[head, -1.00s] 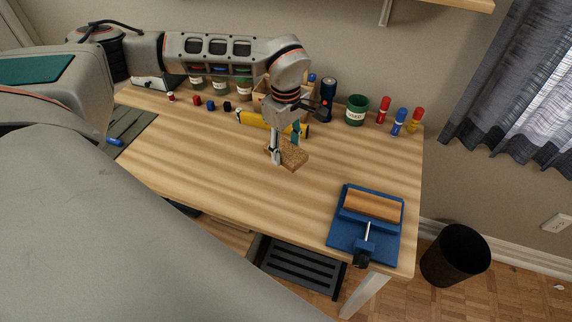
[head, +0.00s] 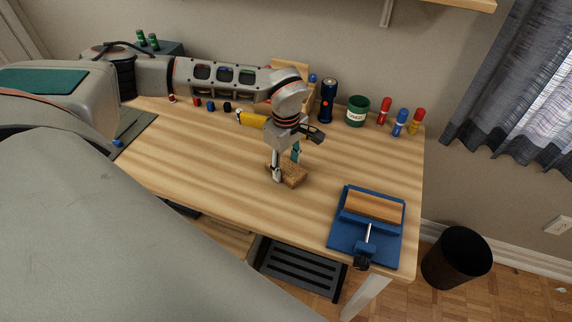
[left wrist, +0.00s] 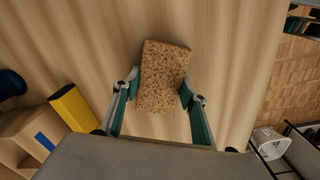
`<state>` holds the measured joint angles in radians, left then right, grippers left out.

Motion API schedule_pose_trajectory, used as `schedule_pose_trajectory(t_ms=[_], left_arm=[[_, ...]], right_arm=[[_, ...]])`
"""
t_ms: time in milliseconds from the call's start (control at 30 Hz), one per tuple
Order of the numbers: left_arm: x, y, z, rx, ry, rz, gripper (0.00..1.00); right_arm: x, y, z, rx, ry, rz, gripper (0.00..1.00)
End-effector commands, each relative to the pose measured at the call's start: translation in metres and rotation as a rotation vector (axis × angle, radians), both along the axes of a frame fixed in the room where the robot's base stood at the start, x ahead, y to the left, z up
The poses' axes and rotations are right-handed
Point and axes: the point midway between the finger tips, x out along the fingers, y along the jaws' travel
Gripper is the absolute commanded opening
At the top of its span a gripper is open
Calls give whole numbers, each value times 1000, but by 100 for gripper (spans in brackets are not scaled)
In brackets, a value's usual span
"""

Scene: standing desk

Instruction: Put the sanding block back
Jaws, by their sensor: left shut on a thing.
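The sanding block (head: 293,174) is a brown, speckled, cork-like block. My left gripper (head: 286,170) is shut on it, with one finger on each side. In the left wrist view the block (left wrist: 163,75) sits between the green-padded fingertips of the left gripper (left wrist: 158,92). In the head view it is over the middle of the wooden desk (head: 215,155); whether it touches the top I cannot tell. My right gripper is not in view.
A blue vise (head: 345,240) clamping a wooden piece (head: 373,206) is at the desk's front right. A yellow tool (head: 252,119), a dark flashlight (head: 327,100), a green cup (head: 357,111) and red and blue markers (head: 399,122) stand at the back. The desk's middle is clear.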

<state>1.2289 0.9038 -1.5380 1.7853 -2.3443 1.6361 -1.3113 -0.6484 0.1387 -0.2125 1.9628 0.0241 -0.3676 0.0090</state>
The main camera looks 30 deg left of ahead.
Motion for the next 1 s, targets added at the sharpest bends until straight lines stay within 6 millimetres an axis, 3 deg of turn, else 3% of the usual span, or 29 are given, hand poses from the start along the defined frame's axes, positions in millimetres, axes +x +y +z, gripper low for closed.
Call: schedule_pose_trajectory(t_ms=[33,67,100,533,1000], left_arm=[[0,0,-1,0,0,0,50],[0,0,-1,0,0,0,58],[0,0,-1,0,0,0,59],[1,0,8,0,-1,1,59],[1,0,97,1,-3,0,59]], right_arm=[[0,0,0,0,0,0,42],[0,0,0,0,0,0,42],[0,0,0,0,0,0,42],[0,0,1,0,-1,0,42],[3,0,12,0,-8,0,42]])
